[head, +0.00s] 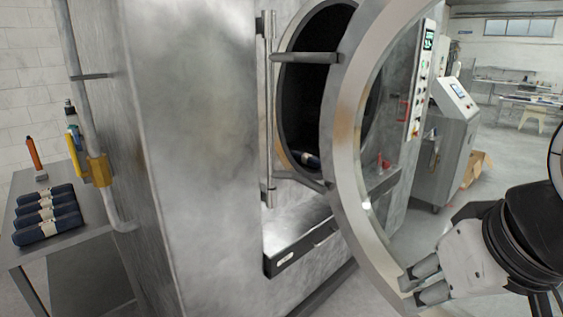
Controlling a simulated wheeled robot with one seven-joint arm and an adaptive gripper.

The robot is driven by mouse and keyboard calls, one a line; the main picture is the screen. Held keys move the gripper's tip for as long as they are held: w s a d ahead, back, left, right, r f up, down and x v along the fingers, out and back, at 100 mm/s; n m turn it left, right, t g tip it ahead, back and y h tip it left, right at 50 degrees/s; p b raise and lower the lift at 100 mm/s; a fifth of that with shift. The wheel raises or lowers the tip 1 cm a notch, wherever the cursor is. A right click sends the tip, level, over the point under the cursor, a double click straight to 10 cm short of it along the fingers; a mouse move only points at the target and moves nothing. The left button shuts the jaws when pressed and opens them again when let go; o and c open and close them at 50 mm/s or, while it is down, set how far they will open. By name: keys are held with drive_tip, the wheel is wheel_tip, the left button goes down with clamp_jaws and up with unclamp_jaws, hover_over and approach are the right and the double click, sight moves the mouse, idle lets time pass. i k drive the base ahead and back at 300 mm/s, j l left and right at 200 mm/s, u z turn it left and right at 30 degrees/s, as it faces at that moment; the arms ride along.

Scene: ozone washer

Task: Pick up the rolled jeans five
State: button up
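Several dark blue rolled jeans with pale bands lie side by side on a metal side table at the far left; the nearest roll (50,230) is at the front of the row. Another dark roll with a pale band (306,159) lies low in the washer's drum opening. I cannot tell which roll is number five. My gripper (414,286) is at the lower right, by the round door's lower rim and far from the table rolls.
The washer's big metal body (195,150) stands between the side table (75,250) and my gripper. Its round door (349,110) stands open. An orange-handled tool (35,155) is behind the rolls. A control cabinet (445,140) stands at the right.

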sight(308, 160)
drive_tip(key=z, duration=1.75)
drive_tip(key=l+z, duration=1.2)
drive_tip(key=i+l+z, duration=0.1)
drive_tip(key=l+z, duration=0.25)
drive_tip(key=i+l+z, duration=0.15)
drive_tip(key=i+l, duration=0.65)
drive_tip(key=i, duration=0.15)
drive_tip(key=i+u, duration=0.5)
drive_tip(key=u, duration=0.2)
drive_tip(key=i+u, duration=0.2)
drive_tip(key=u, duration=0.15)
drive_tip(key=i+j+u, duration=0.2)
drive_tip(key=u, duration=0.3)
drive_tip(key=i+u, duration=0.75)
drive_tip(key=u, duration=0.2)
drive_tip(key=i+l+u, duration=0.15)
drive_tip(key=i+u, duration=0.3)
drive_tip(key=i+j+u, duration=0.25)
drive_tip(key=i+u, duration=0.25)
drive_tip(key=i, duration=0.2)
drive_tip(key=i+u, duration=0.5)
drive_tip(key=i, duration=0.25)
drive_tip(key=i+u, duration=0.1)
drive_tip(key=i, duration=0.55)
drive_tip(key=i+l+u, duration=0.1)
drive_tip(key=i, duration=0.6)
drive_tip(key=i+l+u, duration=0.1)
drive_tip(key=i, duration=0.55)
drive_tip(key=l, duration=0.1)
